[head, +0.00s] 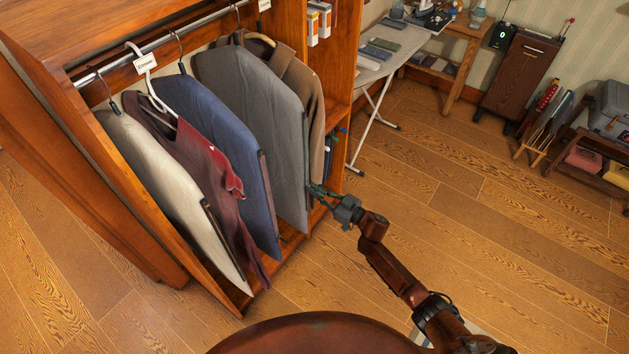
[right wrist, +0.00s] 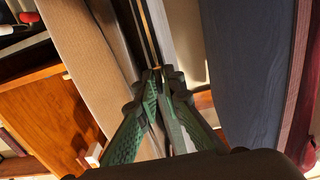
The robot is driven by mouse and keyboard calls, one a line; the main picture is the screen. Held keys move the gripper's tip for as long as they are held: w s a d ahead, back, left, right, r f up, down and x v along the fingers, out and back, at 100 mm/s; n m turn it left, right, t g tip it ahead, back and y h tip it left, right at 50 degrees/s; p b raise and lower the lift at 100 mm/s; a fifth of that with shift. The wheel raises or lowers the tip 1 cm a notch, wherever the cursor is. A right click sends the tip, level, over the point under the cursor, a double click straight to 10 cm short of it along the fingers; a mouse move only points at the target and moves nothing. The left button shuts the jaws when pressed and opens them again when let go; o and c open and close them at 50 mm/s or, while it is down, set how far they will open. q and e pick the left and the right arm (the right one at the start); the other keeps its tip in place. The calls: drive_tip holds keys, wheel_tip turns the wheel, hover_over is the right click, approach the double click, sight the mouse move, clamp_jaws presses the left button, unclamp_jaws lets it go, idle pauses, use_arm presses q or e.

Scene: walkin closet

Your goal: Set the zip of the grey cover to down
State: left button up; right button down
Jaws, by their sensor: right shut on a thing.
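The grey cover (head: 255,105) hangs on the rail between the blue cover (head: 228,135) and the brown garment (head: 308,90). Its front edge faces the room, and a dark strip with a thin zip line (right wrist: 149,35) runs along it in the right wrist view. My right gripper (head: 318,191) is at the lower part of this edge. In the right wrist view its green fingers (right wrist: 163,76) are closed together at the zip line. They are shut on the small zip pull, which is mostly hidden between the fingertips. My left gripper is not in view.
A pale cover (head: 165,180) and a dark red garment (head: 208,165) hang further left on the metal rail (head: 165,38). The wooden wardrobe wall (head: 345,60) stands right of the clothes. An ironing board (head: 385,45) is behind.

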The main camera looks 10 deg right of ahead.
use_arm(q)
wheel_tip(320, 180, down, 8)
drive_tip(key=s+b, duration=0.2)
drive_tip(key=b, duration=0.4)
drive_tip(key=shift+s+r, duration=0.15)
use_arm(e)
wheel_tip(320, 180, down, 11)
drive_tip(key=shift+f, duration=0.15)
drive_tip(key=c, duration=2.2)
unclamp_jaws()
drive_tip(key=v, duration=1.2)
